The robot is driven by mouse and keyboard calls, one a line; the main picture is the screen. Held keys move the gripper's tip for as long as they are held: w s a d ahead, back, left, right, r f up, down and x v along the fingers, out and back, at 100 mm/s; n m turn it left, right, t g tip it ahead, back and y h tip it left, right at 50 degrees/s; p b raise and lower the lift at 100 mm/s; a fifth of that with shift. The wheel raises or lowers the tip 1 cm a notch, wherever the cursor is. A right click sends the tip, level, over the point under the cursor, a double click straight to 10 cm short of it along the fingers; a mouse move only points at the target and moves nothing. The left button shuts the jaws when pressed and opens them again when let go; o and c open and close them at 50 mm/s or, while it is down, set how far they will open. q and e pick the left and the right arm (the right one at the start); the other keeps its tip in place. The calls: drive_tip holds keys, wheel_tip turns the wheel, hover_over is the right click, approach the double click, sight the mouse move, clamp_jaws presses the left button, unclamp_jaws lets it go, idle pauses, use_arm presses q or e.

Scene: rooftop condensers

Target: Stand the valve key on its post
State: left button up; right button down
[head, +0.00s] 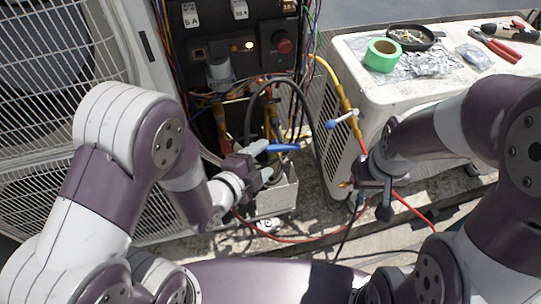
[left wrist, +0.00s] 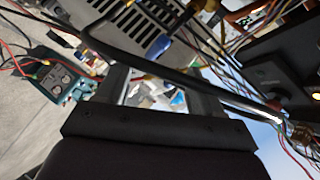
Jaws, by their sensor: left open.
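My left gripper (head: 270,160) is open in front of the open electrical box, beside a blue handle-like piece (head: 285,147). The left wrist view shows its two fingers (left wrist: 160,95) spread, with blurred white and blue clutter beyond them and a blue piece (left wrist: 158,46) farther off. I cannot make out the post.
The white right condenser (head: 440,90) carries green tape (head: 382,55), a black dish (head: 410,37), foil and red pliers (head: 495,45). A black hose and red cable cross near my grippers. A grey tray (head: 278,196) lies below my left gripper. Loose wires hang from the box.

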sight(275, 150)
use_arm(q)
drive_tip(key=b+x, duration=0.1)
drive_tip(key=x, duration=0.6)
drive_tip(key=shift+w+f, duration=0.1)
drive_tip(key=shift+f, duration=0.1)
drive_tip(key=shift+w+d+f, duration=0.1)
drive_tip(key=shift+w+d, duration=0.2)
drive_tip(key=shift+w, duration=0.15)
drive_tip(key=c, duration=1.1)
drive_tip(key=o, duration=0.4)
drive_tip(key=shift+c, duration=0.2)
clamp_jaws()
drive_tip(key=shift+s, duration=0.1)
drive_tip(key=shift+f, duration=0.1)
